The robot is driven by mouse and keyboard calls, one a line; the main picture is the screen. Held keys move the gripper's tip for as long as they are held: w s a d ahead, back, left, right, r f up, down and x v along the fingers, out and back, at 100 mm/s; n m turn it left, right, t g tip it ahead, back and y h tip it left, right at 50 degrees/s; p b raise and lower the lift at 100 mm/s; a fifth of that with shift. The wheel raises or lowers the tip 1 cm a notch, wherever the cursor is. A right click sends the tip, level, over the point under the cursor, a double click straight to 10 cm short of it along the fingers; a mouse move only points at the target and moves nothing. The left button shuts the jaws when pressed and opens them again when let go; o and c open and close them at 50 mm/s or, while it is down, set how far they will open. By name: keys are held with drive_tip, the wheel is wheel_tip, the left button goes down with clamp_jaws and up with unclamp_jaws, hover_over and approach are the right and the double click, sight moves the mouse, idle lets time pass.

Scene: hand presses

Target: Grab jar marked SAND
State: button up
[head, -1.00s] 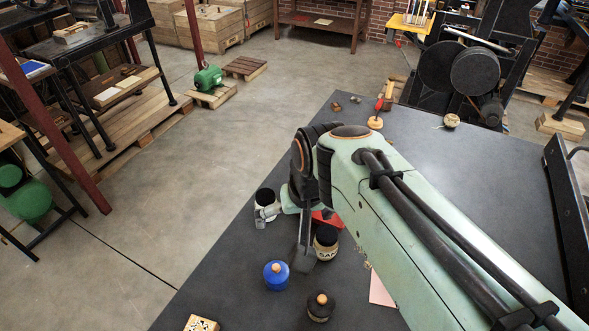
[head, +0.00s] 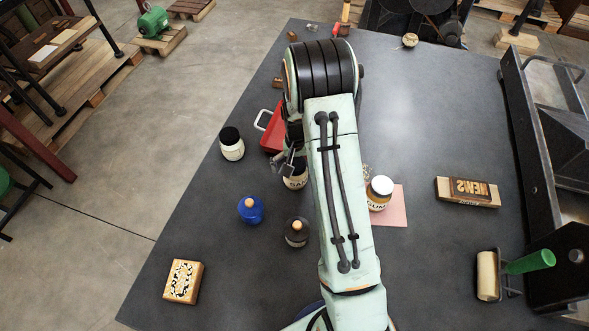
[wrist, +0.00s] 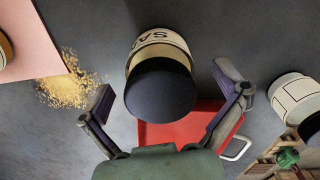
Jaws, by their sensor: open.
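The jar marked SAND has a black lid and a cream label. In the wrist view the jar (wrist: 160,88) stands between the two spread fingers of my gripper (wrist: 166,108), with "SA" readable on its label. A gap shows on each side, so the fingers do not touch it. In the head view the jar (head: 295,179) is partly hidden behind my arm, and my gripper (head: 289,163) is mostly hidden at its far side. The gripper is open and empty.
A red tray (head: 271,132) lies just behind the jar. A white jar with black lid (head: 231,144), a blue bottle (head: 251,209), a dark bottle (head: 297,232) and a GUM jar (head: 379,193) stand around it. Spilled grains (wrist: 68,84) lie beside a pink sheet (wrist: 35,40).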

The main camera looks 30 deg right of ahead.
drive_tip(key=shift+f, duration=0.7)
drive_tip(key=c, duration=1.3)
